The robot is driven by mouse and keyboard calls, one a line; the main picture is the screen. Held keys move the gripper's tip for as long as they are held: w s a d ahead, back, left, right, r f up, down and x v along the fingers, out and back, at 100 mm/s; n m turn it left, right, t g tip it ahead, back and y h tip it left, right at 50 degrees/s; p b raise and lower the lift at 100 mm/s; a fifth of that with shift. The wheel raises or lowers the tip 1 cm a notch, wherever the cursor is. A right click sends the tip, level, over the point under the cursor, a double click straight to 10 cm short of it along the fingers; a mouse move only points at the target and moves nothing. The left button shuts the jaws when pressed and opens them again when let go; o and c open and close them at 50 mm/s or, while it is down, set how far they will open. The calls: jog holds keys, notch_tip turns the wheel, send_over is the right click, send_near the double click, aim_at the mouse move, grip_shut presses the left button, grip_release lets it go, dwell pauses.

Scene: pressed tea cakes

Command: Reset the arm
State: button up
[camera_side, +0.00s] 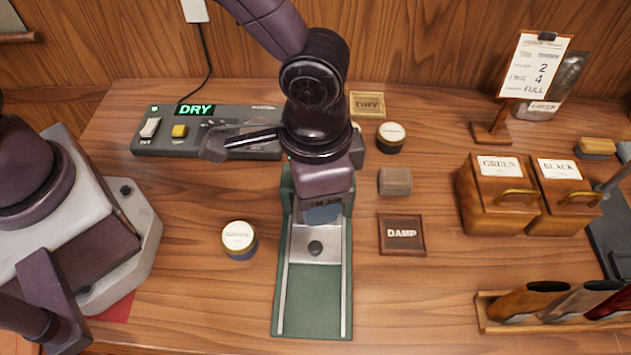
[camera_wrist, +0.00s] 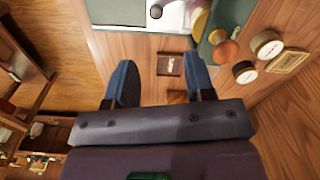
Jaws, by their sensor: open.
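My gripper (camera_side: 322,212) hangs over the back part of a long green tray with metal rails in the side view. In the wrist view its two blue fingers (camera_wrist: 160,80) stand apart with nothing held between them. A pale plate with a dark round knob (camera_side: 316,248) lies in the tray in front of the gripper. The gripper and arm hide part of the tray's back end and part of the grey device behind it.
The grey device (camera_side: 262,152) reads DRY. Two round tins (camera_side: 239,238) (camera_side: 390,137), a grey-brown block (camera_side: 395,181), and DAMP (camera_side: 402,234) and DRY (camera_side: 367,104) plaques surround the tray. GREEN (camera_side: 497,195) and BLACK (camera_side: 568,199) boxes, a sign (camera_side: 533,68) and a tool rack (camera_side: 490,312) stand right.

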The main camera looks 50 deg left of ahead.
jog(key=shift+r, duration=0.3)
jog(key=s+a+r+n+t, duration=0.2)
jog(key=s+a+r+n, duration=0.1)
jog(key=a+r, duration=0.6)
jog(key=s+a+r+n+t, duration=0.3)
jog(key=a+r, duration=0.7)
jog(key=a, duration=0.6)
jog(key=shift+s+a+t, duration=0.3)
jog(key=shift+s+a, duration=0.05)
jog(key=shift+s, duration=0.5)
